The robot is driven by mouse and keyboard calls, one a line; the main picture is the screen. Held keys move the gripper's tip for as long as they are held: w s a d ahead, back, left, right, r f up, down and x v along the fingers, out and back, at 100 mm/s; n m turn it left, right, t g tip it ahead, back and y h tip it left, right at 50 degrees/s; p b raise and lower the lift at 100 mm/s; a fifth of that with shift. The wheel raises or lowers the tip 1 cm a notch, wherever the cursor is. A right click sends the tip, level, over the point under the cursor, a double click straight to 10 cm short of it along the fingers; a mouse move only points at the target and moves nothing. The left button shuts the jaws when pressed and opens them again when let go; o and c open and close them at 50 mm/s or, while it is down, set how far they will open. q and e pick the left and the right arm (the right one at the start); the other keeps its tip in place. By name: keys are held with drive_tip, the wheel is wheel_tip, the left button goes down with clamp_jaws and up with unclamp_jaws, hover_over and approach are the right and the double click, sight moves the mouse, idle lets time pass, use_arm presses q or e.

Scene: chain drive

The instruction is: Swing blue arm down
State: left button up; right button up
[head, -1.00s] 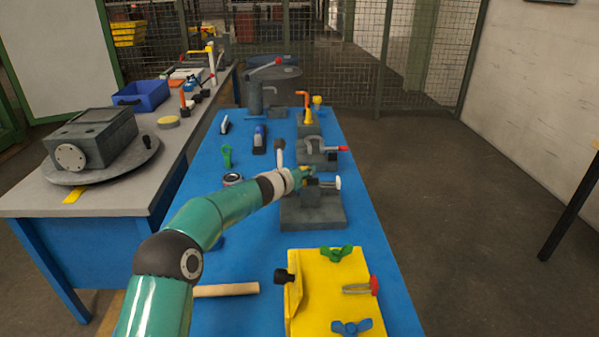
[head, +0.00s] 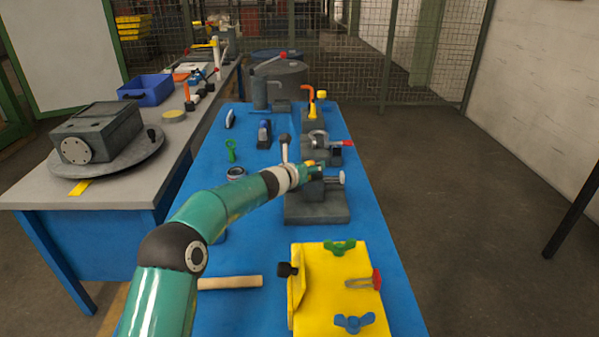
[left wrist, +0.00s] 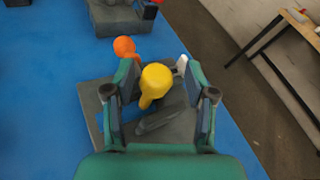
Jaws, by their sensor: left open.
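My left gripper (left wrist: 163,95) is open in the left wrist view, its two fingers on either side of a yellow knob (left wrist: 155,80). I cannot tell whether the fingers touch it. An orange ball (left wrist: 124,46) is just beyond, beside the left finger. Below is a dark grey base (left wrist: 174,125), also seen in the head view (head: 318,208), where my left gripper (head: 314,171) partly hides the mechanism on it. No blue arm can be made out clearly there. My right gripper is out of view.
A yellow fixture (head: 320,300) with green and blue wing knobs (head: 354,324) stands in front. A wooden rod (head: 232,283) lies left of it. A grey clamp (head: 322,155) and an orange-handled fixture (head: 308,97) stand behind. The table's right edge is mostly clear.

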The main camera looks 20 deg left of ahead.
use_arm(q)
drive_tip(key=shift+s, duration=0.15)
drive_tip(key=v, duration=1.1)
drive_tip(key=shift+s, duration=0.25)
drive_tip(key=shift+f, duration=0.15)
